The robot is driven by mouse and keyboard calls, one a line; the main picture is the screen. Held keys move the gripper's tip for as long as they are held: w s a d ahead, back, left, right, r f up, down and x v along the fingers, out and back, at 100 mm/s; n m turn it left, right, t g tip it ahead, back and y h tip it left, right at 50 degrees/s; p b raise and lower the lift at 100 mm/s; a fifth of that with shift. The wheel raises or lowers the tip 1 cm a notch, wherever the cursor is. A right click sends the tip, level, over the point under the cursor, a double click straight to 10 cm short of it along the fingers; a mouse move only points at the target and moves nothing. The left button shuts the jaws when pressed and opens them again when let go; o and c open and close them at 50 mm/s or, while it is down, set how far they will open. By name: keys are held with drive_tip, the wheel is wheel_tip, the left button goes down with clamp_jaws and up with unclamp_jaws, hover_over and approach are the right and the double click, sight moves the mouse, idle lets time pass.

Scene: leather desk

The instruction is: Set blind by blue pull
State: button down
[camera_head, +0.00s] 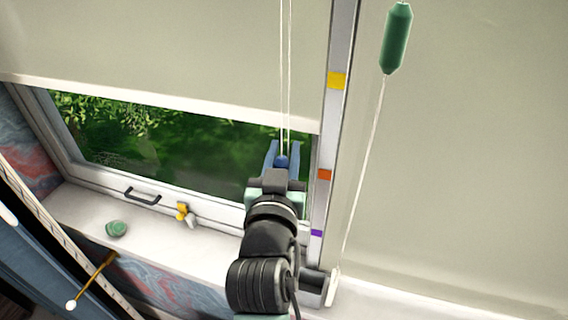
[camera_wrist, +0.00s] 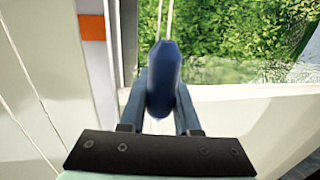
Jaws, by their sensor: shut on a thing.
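The blue pull (camera_wrist: 163,80) hangs on pale cords and sits between the fingers of my gripper (camera_wrist: 160,95). My gripper is shut on it. In the head view the blue pull (camera_head: 282,162) is mostly hidden by my gripper (camera_head: 283,155). The left blind (camera_head: 180,50) is partly lowered, with its bottom edge above the window opening. Its lower edge slopes down to the right, near the top of my gripper. A post (camera_head: 325,140) right of my gripper carries yellow, orange and purple marks. The orange mark (camera_wrist: 92,27) also shows in the wrist view.
A green pull (camera_head: 396,40) hangs on a cord before the right blind (camera_head: 470,170), which covers its window. The sill (camera_head: 80,210) holds a green object (camera_head: 116,229) and a yellow window catch (camera_head: 183,212). A dark window handle (camera_head: 142,196) is at left.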

sight(287, 119)
wheel_tip(287, 119, up, 5)
drive_tip(key=shift+w+f+p, duration=0.1)
drive_tip(key=shift+p, duration=0.75)
drive_tip(key=shift+f, duration=0.15)
drive_tip(key=c, duration=1.6)
unclamp_jaws()
drive_tip(key=c, duration=1.1)
unclamp_jaws()
drive_tip(key=o, duration=0.5)
drive_tip(key=shift+f, duration=0.3)
